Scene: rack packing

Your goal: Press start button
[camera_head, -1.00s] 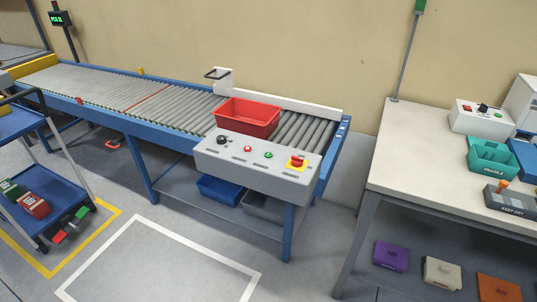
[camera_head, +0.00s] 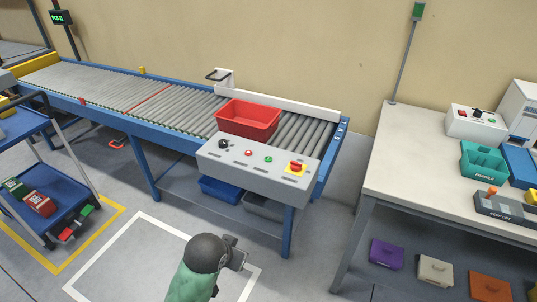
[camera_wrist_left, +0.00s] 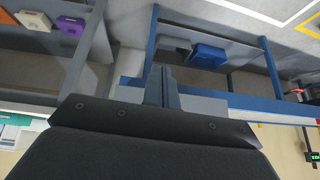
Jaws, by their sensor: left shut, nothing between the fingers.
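A grey control panel (camera_head: 258,174) is fixed to the near side of the roller conveyor's right end. On it, from left to right, are a black knob (camera_head: 223,144), a red button (camera_head: 249,153), a green button (camera_head: 268,159) and a red emergency stop on a yellow plate (camera_head: 295,168). The button labels are too small to read. My left gripper (camera_head: 238,254) is below and in front of the panel, apart from it. In the left wrist view its fingers (camera_wrist_left: 161,84) are together and empty. My right gripper is not in view.
A red bin (camera_head: 247,118) sits on the conveyor (camera_head: 110,89) just behind the panel. A blue bin (camera_head: 220,189) is on the shelf below. A worktable (camera_head: 420,150) stands at the right, a blue cart (camera_head: 45,190) at the left. Floor in front is open.

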